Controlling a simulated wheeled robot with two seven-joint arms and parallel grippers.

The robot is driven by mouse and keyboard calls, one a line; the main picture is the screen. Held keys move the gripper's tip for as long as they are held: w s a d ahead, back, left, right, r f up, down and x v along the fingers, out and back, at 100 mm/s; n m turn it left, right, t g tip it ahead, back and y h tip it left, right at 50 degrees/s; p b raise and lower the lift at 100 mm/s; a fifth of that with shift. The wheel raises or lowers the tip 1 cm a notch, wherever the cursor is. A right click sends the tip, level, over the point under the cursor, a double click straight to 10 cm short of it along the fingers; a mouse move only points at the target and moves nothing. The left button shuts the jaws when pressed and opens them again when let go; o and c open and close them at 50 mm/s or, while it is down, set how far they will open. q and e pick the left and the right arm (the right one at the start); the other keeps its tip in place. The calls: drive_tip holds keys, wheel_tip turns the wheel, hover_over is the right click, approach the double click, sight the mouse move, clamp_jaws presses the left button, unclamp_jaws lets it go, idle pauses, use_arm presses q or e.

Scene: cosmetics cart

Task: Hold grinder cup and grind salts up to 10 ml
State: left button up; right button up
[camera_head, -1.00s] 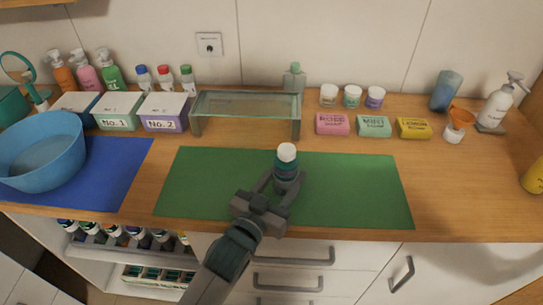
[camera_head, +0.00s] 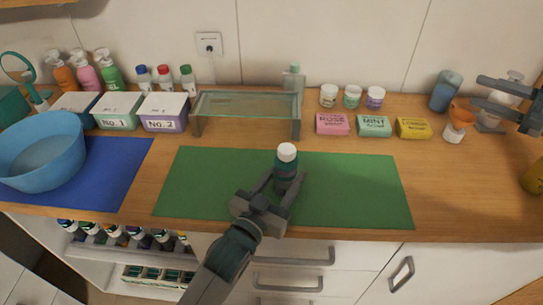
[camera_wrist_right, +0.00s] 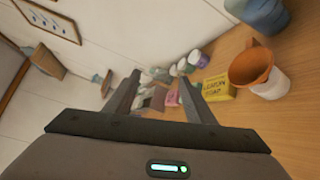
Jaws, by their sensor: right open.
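A dark teal jar-like cup with a white top (camera_head: 287,160), which looks like the grinder cup, stands upright over the green mat (camera_head: 355,190). My left gripper (camera_head: 283,186) has its fingers on both sides of the cup's lower part and appears shut on it. Whether the cup touches the mat cannot be told. My right gripper (camera_head: 480,92) is open and empty at the right edge, in front of the white pump bottle (camera_head: 490,112), which it partly hides. The cup cannot be made out in the right wrist view.
An orange funnel on a white jar (camera_head: 457,128) stands left of the pump bottle; it also shows in the right wrist view (camera_wrist_right: 270,75). A blue tumbler (camera_head: 445,92), soaps (camera_head: 373,126) and small jars (camera_head: 352,97) are nearby. A glass shelf (camera_head: 245,103) stands behind the mat.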

drive_tip(key=a+f+n+g+y, duration=0.2)
drive_tip(key=a+f+n+g, duration=0.15)
drive_tip(key=a, duration=0.55)
drive_tip(key=n+g+y, duration=0.1)
drive_tip(key=n+g, duration=1.6)
drive_tip(key=n, duration=0.8)
approach(279, 155)
drive_tip(key=shift+f, duration=0.2)
drive_tip(key=x, duration=1.1)
drive_tip(key=shift+s+a+r, duration=0.1)
drive_tip(key=shift+s+a, duration=0.05)
drive_tip(key=shift+a, duration=0.2)
drive_tip(key=shift+c, duration=0.5)
drive_tip(key=c, duration=1)
